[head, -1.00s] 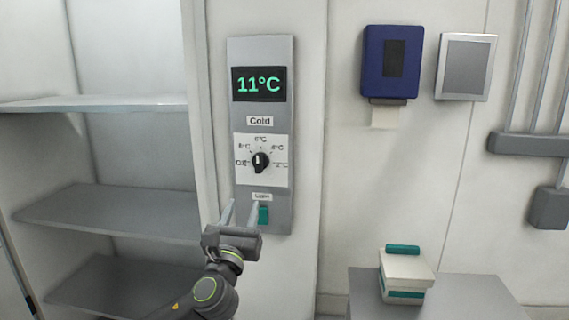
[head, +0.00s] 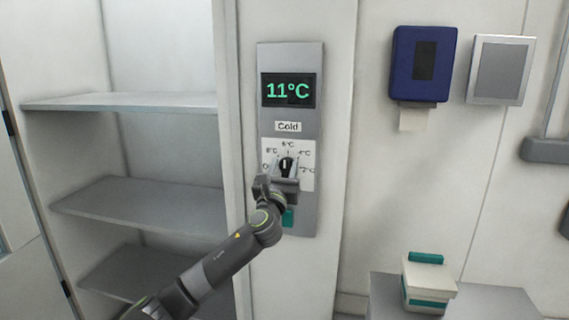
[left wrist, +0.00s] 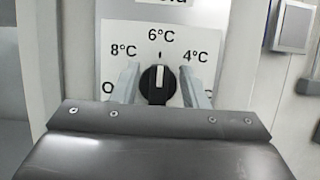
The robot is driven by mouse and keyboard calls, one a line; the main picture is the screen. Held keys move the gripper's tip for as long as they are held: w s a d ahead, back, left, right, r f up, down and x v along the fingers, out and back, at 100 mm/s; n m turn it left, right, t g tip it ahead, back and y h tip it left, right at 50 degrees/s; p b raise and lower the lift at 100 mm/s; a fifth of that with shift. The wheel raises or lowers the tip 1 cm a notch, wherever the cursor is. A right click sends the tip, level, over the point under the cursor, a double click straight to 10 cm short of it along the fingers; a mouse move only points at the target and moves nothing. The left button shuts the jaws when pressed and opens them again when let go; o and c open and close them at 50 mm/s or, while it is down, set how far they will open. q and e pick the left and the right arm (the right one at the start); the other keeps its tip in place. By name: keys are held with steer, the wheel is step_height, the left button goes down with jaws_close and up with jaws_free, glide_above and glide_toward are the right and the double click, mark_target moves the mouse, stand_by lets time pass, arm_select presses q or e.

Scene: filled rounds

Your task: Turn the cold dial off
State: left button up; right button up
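The cold dial (head: 287,164) is a black round knob with a white pointer mark, on a white scale plate under the "Cold" label. In the left wrist view the dial (left wrist: 157,86) has its mark pointing up at 6°C. The scale also shows 8°C and 4°C; the off end is mostly hidden by my gripper. My left gripper (head: 282,172) is open in front of the panel. In the left wrist view its fingers (left wrist: 160,73) stand on either side of the dial with gaps. My right gripper is not in view.
The display (head: 288,91) above the dial reads 11°C. A teal switch (head: 288,217) sits below, partly hidden. Empty shelves (head: 130,102) stand left. A blue dispenser (head: 422,64) and grey panel (head: 500,70) hang right. A white and teal box (head: 428,278) rests on a grey surface.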

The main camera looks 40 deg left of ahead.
arm_select(q)
steer(key=shift+w+a+r, duration=0.2)
steer(key=shift+w, duration=0.15)
steer(key=shift+s, duration=0.1)
jaws_close()
steer(key=shift+f, duration=0.1)
